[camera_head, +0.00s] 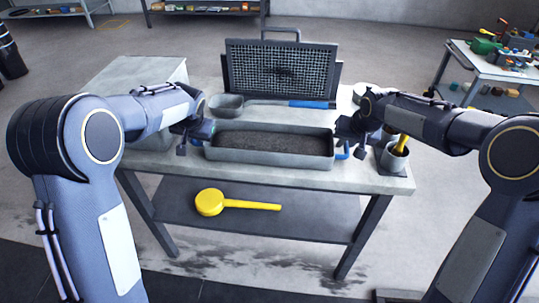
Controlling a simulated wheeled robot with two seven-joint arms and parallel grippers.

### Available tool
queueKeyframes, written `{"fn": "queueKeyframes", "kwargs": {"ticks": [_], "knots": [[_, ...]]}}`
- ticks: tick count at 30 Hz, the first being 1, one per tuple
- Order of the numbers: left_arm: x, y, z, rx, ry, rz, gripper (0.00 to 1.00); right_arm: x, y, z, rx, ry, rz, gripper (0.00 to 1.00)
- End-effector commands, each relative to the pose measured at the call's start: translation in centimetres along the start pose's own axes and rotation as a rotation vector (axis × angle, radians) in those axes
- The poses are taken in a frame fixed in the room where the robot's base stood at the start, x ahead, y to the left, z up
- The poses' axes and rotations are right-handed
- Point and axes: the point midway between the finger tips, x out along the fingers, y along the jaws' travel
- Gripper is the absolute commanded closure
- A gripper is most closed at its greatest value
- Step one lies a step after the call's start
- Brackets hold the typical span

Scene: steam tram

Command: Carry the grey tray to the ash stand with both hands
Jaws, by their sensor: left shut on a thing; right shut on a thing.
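The grey tray (268,157) is a long shallow box filled with dark, ash-like material. It is level, at the front of a grey table (385,181). I cannot tell whether it rests on the tabletop or is just above it. My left gripper (198,141) is shut on the tray's left end. My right gripper (350,143) is shut on its right end, where a blue handle (342,153) shows. The fingers are small and partly hidden by the wrists. I cannot tell which thing is the ash stand.
Behind the tray lie a scoop with a blue handle (310,104) and an upright mesh screen (280,70). A cup with a yellow-handled tool (394,157) stands close right. A yellow mallet (210,202) lies on the lower shelf. A cluttered trolley (490,65) stands at the far right.

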Motion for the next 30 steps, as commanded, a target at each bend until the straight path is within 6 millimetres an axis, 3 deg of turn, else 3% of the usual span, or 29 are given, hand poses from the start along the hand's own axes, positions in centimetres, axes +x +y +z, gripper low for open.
{"fn": "queueKeyframes", "kwargs": {"ticks": [1, 6, 17, 23, 30], "knots": [[0.2, 0.0, 0.1, 0.001, 0.0, -0.001, 0.84, 0.2, 0.1, 0.0, 0.0, 0.001, 0.0, 0.84], [0.1, 0.0, 0.1, 0.001, -0.001, 0.0, 0.65, 0.1, 0.0, 0.0, 0.0, 0.0, 0.0, 0.65], [-0.4, 0.0, -0.2, 0.001, 0.0, 0.002, 0.65, -0.4, -0.1, -0.2, 0.0, 0.001, -0.001, 0.65], [-2.5, -0.4, -1.0, 0.001, 0.001, 0.002, 0.65, -2.5, -0.6, -1.0, 0.0, 0.001, -0.002, 0.65], [-6.5, -1.5, -2.7, 0.0, 0.001, 0.001, 0.65, -6.6, -1.4, -2.8, 0.0, 0.001, -0.001, 0.65]]}}
